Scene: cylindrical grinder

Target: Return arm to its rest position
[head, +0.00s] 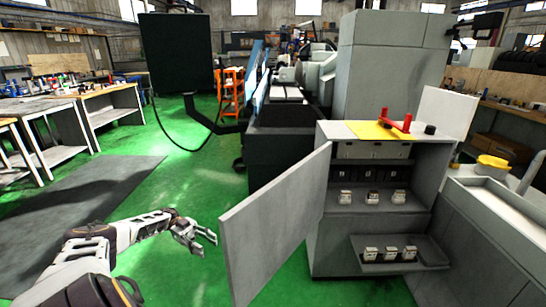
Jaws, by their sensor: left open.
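My left arm (130,236) comes in from the lower left and reaches toward the middle of the head view. My left gripper (207,245) is open and empty over the green floor. It is left of the open grey cabinet door (275,226), with a small visible gap between them. My right gripper is not in view.
The grey cabinet (330,249) has small metal parts on a shelf (412,202) and a pulled-out tray (435,255). A yellow sheet (368,131) and red handle (395,121) are on top. The grinder stands behind.

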